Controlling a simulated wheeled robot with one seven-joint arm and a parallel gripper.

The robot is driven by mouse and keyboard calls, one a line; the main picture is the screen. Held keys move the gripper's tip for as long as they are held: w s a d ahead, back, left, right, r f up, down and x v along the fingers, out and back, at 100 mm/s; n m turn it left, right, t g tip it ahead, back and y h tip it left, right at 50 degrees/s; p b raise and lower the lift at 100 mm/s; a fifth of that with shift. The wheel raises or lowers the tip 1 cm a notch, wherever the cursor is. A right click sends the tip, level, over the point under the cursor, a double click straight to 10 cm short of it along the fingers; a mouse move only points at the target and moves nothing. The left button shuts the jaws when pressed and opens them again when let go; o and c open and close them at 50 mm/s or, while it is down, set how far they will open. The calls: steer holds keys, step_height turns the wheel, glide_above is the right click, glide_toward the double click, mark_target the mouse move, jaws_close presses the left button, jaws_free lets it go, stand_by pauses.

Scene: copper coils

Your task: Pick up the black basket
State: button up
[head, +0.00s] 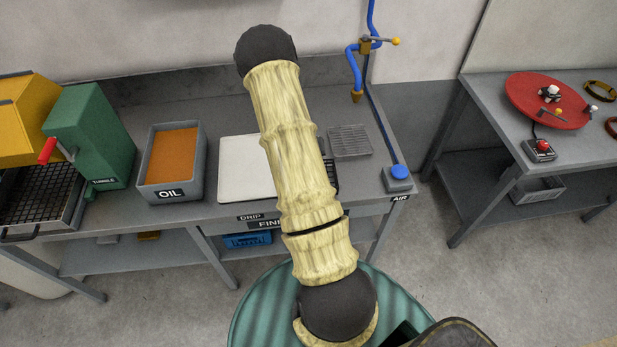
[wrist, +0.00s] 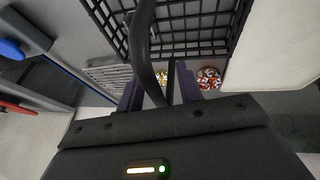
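The black basket (wrist: 192,50) is an open wire grid with a dark curved handle (wrist: 147,45), at the top of the wrist view. In the head view only a dark grid edge of the basket (head: 333,174) shows beside my arm, above the bench; the rest is hidden. My gripper (wrist: 158,85) is at the handle in the wrist view. Its two fingers stand apart, with the handle running down between them and a gap beside it. I cannot tell whether a finger touches the handle. The gripper is hidden behind my arm in the head view.
The grey bench holds a white drip tray (head: 242,168), an orange-filled OIL tank (head: 171,182), a green tumbler (head: 90,137) and a blue AIR button (head: 400,172). A red turntable (head: 545,103) is on the right table. A red-and-white patterned object (wrist: 209,78) shows near the basket.

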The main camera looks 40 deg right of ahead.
jaws_close()
steer(key=shift+r+p, duration=0.4)
steer(key=shift+p, duration=0.1)
steer(key=shift+w+r+b, duration=0.15)
steer(key=shift+r+b, duration=0.1)
steer(key=shift+b, duration=0.2)
step_height(320, 180, up, 9)
steer(key=shift+r+b, duration=0.15)
steer(key=shift+b, duration=1.1)
